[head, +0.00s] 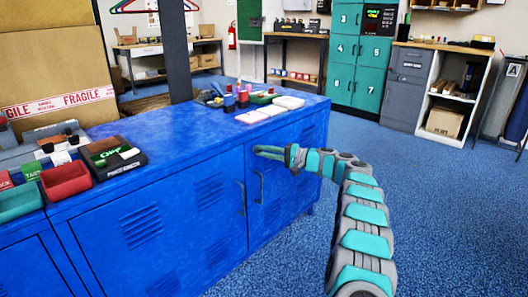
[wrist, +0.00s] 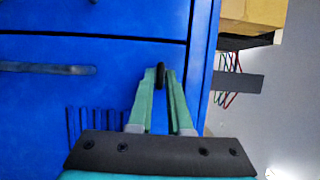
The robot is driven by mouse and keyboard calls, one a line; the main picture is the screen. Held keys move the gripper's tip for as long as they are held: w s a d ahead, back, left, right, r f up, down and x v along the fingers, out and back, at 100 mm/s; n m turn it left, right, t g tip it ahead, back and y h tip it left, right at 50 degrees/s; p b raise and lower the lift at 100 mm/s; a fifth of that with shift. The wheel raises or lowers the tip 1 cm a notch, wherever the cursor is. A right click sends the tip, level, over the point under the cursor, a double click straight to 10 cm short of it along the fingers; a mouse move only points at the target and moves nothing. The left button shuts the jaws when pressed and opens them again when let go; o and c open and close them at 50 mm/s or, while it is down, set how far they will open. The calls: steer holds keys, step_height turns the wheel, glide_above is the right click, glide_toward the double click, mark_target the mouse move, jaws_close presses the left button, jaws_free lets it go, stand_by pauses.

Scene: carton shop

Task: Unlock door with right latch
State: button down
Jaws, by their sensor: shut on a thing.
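The blue cabinet's right door (head: 285,165) is closed, with a dark vertical handle (head: 259,187) near its left edge. My gripper (head: 262,153) reaches that door's upper part from the right. In the wrist view its green fingers (wrist: 160,88) converge on a small black latch (wrist: 161,73) and are shut on it. The fingers partly hide the latch, and its turn angle is hard to tell. The handle also shows in the wrist view (wrist: 45,67), to the left of the fingers. The left door (head: 160,225) is closed too, with its own handle (head: 240,197).
The cabinet top holds a black box (head: 112,157), red (head: 66,181) and green bins, and several small goods near the right end. Cardboard cartons (head: 55,70) stand behind at left. Blue floor (head: 440,210) right of the cabinet is clear. Teal lockers (head: 360,55) stand at the back.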

steer(key=shift+d, duration=0.1)
stand_by(0.3)
steer(key=c, duration=0.9)
jaws_free()
steer(key=shift+c, duration=0.2)
steer(key=v, duration=0.7)
steer(key=shift+d+b, duration=0.35)
steer(key=shift+s, duration=0.1)
